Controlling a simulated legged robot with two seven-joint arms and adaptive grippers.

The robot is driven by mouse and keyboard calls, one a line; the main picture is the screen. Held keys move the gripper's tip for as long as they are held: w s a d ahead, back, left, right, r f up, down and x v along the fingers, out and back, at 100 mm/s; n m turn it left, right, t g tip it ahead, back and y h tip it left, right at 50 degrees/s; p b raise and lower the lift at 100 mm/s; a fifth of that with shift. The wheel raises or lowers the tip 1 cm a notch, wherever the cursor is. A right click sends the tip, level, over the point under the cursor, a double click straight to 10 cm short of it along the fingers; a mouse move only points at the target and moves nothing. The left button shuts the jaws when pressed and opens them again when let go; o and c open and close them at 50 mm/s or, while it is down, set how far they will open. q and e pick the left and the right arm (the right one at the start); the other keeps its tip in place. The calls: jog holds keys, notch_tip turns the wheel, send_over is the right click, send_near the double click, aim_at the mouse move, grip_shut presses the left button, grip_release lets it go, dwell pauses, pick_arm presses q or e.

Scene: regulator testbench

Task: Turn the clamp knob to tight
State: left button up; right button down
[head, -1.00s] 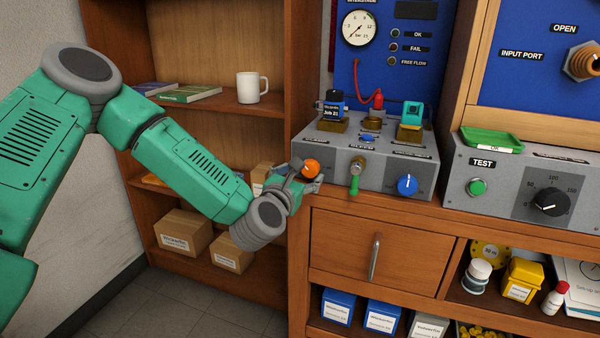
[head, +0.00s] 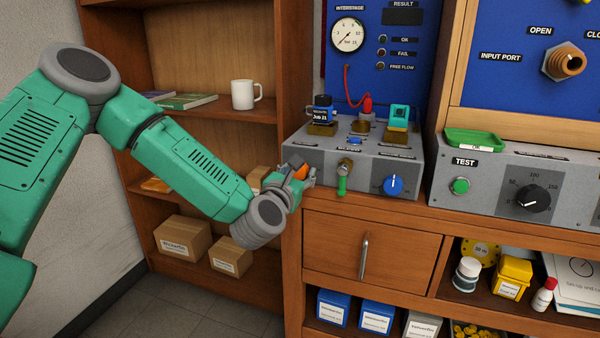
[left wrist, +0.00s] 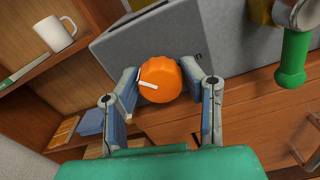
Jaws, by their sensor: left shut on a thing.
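The orange clamp knob (head: 300,172) is on the front left of the grey test box (head: 388,160). It also shows in the left wrist view (left wrist: 161,82), with a white pointer line running across its left part. My left gripper (head: 297,178) is at the knob; in the left wrist view its fingers (left wrist: 166,84) stand on either side of the knob and are shut on it. In the head view the gripper partly hides the knob. My right gripper is not in view.
A green-handled lever (head: 342,182) and a blue dial (head: 393,186) sit to the right of the knob on the same box. A drawer (head: 330,246) is below. A shelf with a white mug (head: 243,95) stands behind at left.

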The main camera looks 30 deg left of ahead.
pick_arm(q)
jog(key=shift+s+f, duration=0.1)
jog(key=shift+f, duration=0.25)
jog(key=m, duration=0.4)
jog(key=shift+m, duration=0.3)
jog(key=m+p, duration=0.1)
jog(key=m, duration=0.3)
jog(key=shift+f+m, duration=0.1)
jog(key=shift+m, duration=0.2)
jog(key=m+p, duration=0.1)
jog(key=m, duration=0.3)
jog(key=shift+p, duration=0.4)
jog(key=m+p, duration=0.1)
jog(key=m, duration=0.4)
jog(key=m+p, duration=0.2)
jog(key=m, duration=0.2)
jog(key=shift+m, duration=0.3)
jog(key=m+p, duration=0.1)
jog(key=m, duration=0.3)
jog(key=shift+m+p, duration=0.3)
jog(key=m+p, duration=0.1)
jog(key=m, duration=0.3)
jog(key=shift+m+p, duration=0.5)
jog(key=shift+m, duration=1.7)
